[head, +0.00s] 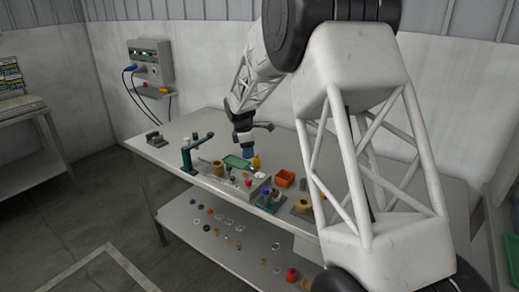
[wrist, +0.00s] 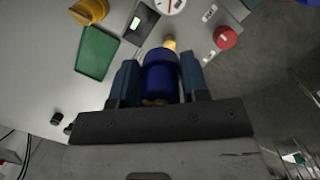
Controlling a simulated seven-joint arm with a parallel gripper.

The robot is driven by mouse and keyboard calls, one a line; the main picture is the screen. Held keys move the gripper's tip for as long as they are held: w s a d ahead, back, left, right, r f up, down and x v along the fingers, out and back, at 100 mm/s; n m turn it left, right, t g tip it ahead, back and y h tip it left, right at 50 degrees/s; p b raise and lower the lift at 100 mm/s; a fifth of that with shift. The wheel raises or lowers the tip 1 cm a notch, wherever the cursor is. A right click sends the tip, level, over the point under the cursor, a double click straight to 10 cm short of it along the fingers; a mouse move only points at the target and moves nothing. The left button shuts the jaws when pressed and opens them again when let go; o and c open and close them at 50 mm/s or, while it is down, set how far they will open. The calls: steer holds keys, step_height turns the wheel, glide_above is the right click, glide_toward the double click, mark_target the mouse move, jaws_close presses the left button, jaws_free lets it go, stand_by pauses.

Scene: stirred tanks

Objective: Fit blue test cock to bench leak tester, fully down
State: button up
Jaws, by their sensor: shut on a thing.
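The blue test cock (wrist: 161,78) is held between the fingers of my gripper (wrist: 160,85) in the wrist view; a brass end shows beyond its blue body. In the head view my gripper (head: 246,153) is over the bench. The bench leak tester seems to be the pale unit (wrist: 197,28) with a round gauge (wrist: 172,4) and a red knob (wrist: 226,37), just beyond the brass end. I cannot tell whether the cock touches it. The fitting point is not clearly visible.
A green tray (wrist: 97,52) and a yellow part (wrist: 90,11) lie to the left in the wrist view. In the head view, an orange bin (head: 284,178) and a green lever stand (head: 188,156) are on the bench. Several small parts lie on the lower shelf (head: 205,235).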

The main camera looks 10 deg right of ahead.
mark_target(246, 172)
steer(key=shift+s+a+r, duration=0.1)
steer(key=shift+s+a, duration=0.35)
steer(key=shift+a, duration=0.3)
steer(key=shift+f, duration=2.95)
steer(key=shift+f, duration=1.4)
stand_by(1.4)
stand_by(0.3)
steer(key=o, duration=1.6)
steer(key=shift+r, duration=0.15)
